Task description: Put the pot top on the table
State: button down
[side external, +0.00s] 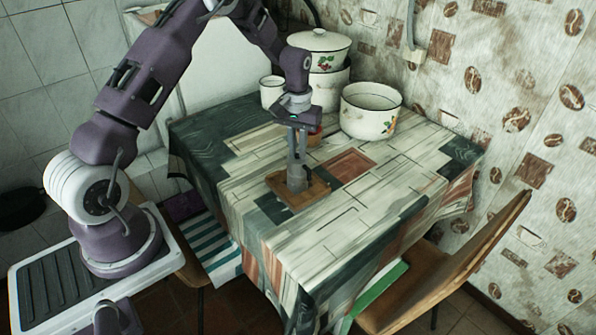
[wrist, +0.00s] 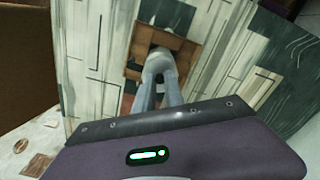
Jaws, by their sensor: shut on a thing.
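The white enamel pot top (side external: 319,40), with a small knob, sits on the stacked white pots (side external: 328,88) at the back of the table. The table (side external: 330,225) has a patchwork-patterned cover. My gripper (side external: 297,184) points down, low over a brown square (side external: 313,194) on the near part of the table, well away from the pot top. The wrist view shows my gripper (wrist: 158,62) with its fingertips over the same brown square (wrist: 182,47). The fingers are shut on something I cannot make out. I cannot tell whether the square is a board or print.
An open white pot (side external: 372,112) stands at the back right of the table. A wooden chair (side external: 445,275) is at the right. The table's front right is clear.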

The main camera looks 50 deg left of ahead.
jog(key=shift+r, duration=2.2)
jog(key=shift+d, duration=0.1)
jog(key=w+d+r, duration=0.1)
jog(key=w+d, duration=0.1)
jog(key=d, duration=0.6)
jog(key=w+d, duration=0.2)
jog(key=d, duration=0.6)
notch_tip(320, 180, down, 10)
jog(key=shift+s+d, duration=0.15)
jog(key=shift+s, duration=0.05)
jog(key=shift+f, duration=0.1)
jog(key=c, duration=1.4)
grip_release()
